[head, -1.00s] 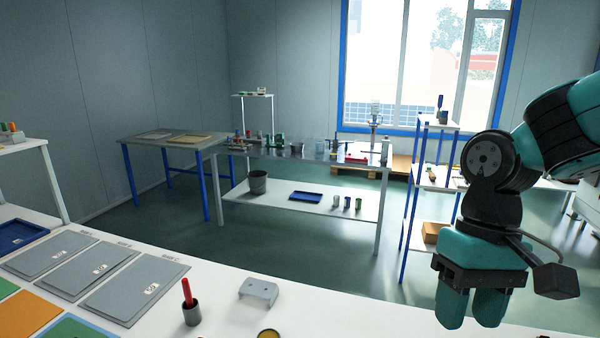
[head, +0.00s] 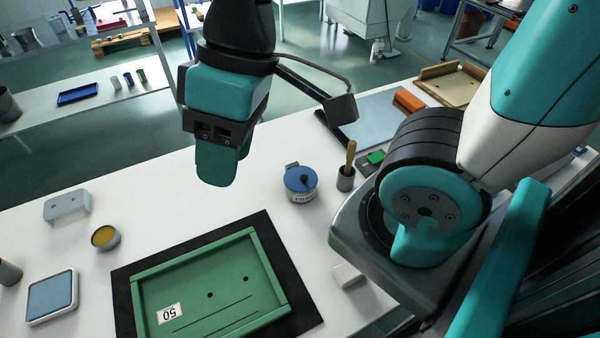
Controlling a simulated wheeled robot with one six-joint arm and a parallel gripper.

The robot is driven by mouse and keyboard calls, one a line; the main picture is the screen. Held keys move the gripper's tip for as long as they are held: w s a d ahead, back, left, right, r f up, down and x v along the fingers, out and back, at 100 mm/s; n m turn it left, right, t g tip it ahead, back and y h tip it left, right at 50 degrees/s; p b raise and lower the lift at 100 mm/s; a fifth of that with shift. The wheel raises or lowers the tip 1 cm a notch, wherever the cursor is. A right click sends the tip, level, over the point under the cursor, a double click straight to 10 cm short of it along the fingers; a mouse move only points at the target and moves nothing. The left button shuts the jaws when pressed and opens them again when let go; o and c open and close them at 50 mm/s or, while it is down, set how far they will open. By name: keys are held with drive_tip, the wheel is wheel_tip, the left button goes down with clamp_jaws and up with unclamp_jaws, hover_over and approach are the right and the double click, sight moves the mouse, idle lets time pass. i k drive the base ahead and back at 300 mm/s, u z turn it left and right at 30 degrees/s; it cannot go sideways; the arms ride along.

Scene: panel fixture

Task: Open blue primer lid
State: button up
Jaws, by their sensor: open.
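My gripper (head: 222,172) hangs above the table to the left of the pot, fingers pointing down. The fingers are seen nearly edge-on, one partly behind the other; they are apart and nothing shows between them. The gripper is not touching the pot.
A green tray marked 50 (head: 270,262) lies on a black mat in front. A grey cup with a wooden-handled tool (head: 345,178) stands close right of the pot. A grey bracket (head: 67,206), a small yellow-topped tin (head: 105,238) and a white block (head: 348,275) are nearby.

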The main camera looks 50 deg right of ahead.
sight(298, 179)
drive_tip(key=k, duration=1.15)
drive_tip(key=u, duration=0.2)
drive_tip(key=i, duration=0.8)
drive_tip(key=z, duration=0.3)
